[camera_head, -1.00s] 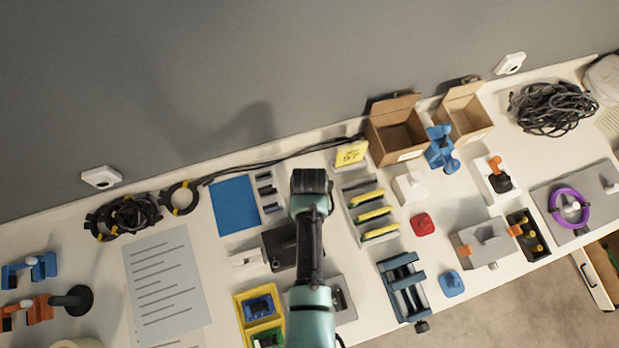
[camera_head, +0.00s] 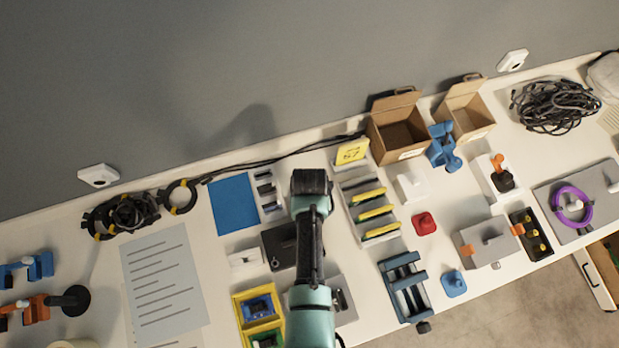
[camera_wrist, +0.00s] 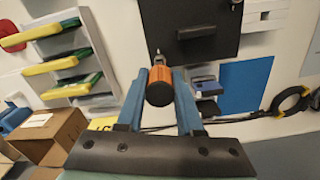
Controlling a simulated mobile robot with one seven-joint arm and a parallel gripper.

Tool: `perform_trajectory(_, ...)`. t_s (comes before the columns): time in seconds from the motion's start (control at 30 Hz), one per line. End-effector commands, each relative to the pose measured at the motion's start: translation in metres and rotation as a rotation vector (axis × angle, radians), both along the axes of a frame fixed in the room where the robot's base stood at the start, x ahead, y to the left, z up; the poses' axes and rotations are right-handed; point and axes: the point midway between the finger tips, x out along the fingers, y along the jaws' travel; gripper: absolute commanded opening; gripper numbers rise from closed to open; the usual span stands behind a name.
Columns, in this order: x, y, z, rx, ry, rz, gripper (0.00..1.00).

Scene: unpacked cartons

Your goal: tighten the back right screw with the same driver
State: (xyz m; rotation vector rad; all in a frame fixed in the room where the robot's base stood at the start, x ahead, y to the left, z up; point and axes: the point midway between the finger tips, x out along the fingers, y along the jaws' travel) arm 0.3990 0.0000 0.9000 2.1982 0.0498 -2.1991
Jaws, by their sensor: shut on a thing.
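My gripper (camera_wrist: 158,82) shows in the wrist view, its two blue fingers shut on the driver (camera_wrist: 155,76). The driver has an orange handle with a black end, which faces the camera. A small metal part shows just beyond the handle; I cannot tell whether the tip touches a screw. A black block (camera_wrist: 208,16) with a raised bar lies beyond the driver. In the head view, the black block (camera_head: 279,247) is partly covered by my arm, which also hides the gripper and driver. The back right screw cannot be made out.
A blue sheet (camera_head: 233,204) lies left of my arm. A grey rack (camera_head: 350,210) with yellow-green pieces stands to the right. A yellow bin (camera_head: 242,308) is at the lower left of the arm. Open cartons (camera_head: 412,157) stand at the back.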

Motion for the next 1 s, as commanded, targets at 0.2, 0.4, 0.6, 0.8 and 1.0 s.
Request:
perform_trajectory(0.2, 0.0004, 0.0000, -0.0052, 0.000, -0.001, 0.000, 0.00)
perform_trajectory(0.4, 0.0004, 0.0000, -0.0092, 0.000, -0.001, 0.000, 0.00)
perform_trajectory(0.6, 0.0004, 0.0001, -0.0090, 0.000, -0.001, -0.030, 0.00)
perform_trajectory(0.8, 0.0001, 0.0004, -0.0082, 0.000, 0.001, -0.273, 0.00)
perform_trajectory(1.0, 0.0004, 0.0003, -0.0083, 0.000, 0.000, -0.548, 0.00)
